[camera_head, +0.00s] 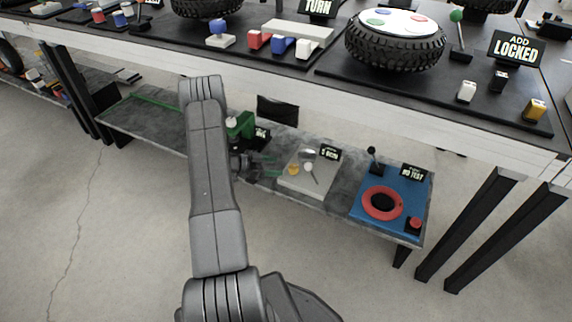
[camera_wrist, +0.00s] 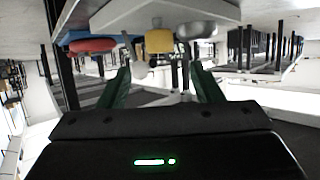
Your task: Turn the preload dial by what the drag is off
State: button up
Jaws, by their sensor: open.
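No part in view is clearly marked as the preload dial, and I cannot tell which one it is. My gripper (camera_head: 268,166) has green fingers, is open and empty, and is just left of the plate.
A blue plate (camera_head: 408,212) with a red ring (camera_head: 382,203), black lever (camera_head: 375,160) and red button (camera_head: 415,223) lies right. A green device (camera_head: 240,125) is behind my gripper. The upper table (camera_head: 330,100) overhangs the lower bench's back.

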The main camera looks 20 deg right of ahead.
aim_at(290, 167)
jog(key=shift+p+v, duration=0.4)
jog(key=shift+v, duration=1.85)
jog(key=b+x, duration=0.3)
jog(key=x, duration=1.1)
jog(key=shift+b, duration=0.4)
jog(key=shift+a, duration=0.1)
